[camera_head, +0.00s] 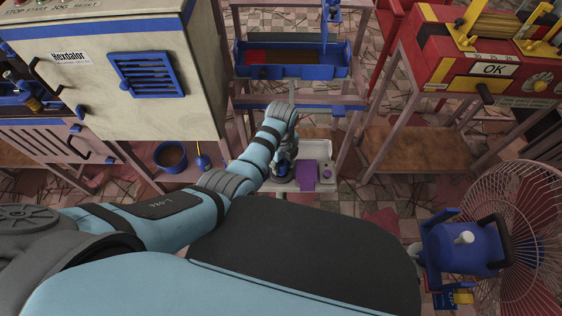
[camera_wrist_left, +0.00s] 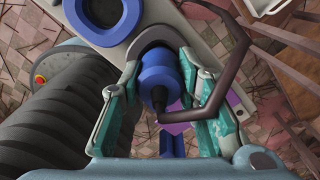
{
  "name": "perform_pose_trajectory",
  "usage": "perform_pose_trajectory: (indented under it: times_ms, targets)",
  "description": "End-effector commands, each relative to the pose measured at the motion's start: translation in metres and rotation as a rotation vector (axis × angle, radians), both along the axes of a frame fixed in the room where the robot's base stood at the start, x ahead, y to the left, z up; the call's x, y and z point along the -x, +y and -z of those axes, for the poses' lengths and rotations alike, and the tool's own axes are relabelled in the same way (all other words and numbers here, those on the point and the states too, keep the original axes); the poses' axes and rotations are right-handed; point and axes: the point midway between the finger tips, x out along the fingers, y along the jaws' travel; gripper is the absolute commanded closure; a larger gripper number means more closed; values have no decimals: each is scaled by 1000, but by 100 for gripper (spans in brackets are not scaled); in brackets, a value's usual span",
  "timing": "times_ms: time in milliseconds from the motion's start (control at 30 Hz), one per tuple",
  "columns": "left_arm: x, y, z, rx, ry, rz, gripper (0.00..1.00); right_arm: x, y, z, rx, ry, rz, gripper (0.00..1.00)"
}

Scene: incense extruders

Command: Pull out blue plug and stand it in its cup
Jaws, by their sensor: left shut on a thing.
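The blue plug (camera_wrist_left: 157,76) is a blue cylinder with a dark tip, between the two fingers of my left gripper (camera_wrist_left: 160,88) in the left wrist view. The gripper is shut on it. A round blue cup (camera_wrist_left: 104,12) with a dark opening is at the top of that view, on a grey surface just beyond the gripper and apart from the plug. In the head view, my left gripper (camera_head: 283,168) is over a small light stand, and the arm hides much of the plug and cup. My right gripper is not in view.
A purple block (camera_head: 306,176) lies just right of my left gripper, in front of a white tray (camera_head: 317,149). A dark bent rod (camera_wrist_left: 218,82) passes close to the right finger. A beige cabinet (camera_head: 130,75) stands left, and a red machine (camera_head: 490,60) stands right.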

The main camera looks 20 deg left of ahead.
Motion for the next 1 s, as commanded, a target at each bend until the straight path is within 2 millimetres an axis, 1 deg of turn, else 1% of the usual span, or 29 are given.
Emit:
perform_pose_trajectory:
  times_ms: [367, 400, 533, 867, 967, 1000]
  targets:
    - [0, 0, 8, 0, 0, 0, 98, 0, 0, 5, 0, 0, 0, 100]
    - [0, 0, 8, -1, 1, 0, 69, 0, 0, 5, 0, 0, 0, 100]
    - [0, 0, 8, 0, 0, 0, 48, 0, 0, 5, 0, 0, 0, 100]
    - [0, 0, 6, 0, -1, 0, 47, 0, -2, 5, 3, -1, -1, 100]
    - [-1, 0, -6, 0, -2, 0, 47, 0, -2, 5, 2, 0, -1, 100]
    - [-1, 0, -15, 1, -3, 0, 47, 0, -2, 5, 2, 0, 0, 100]
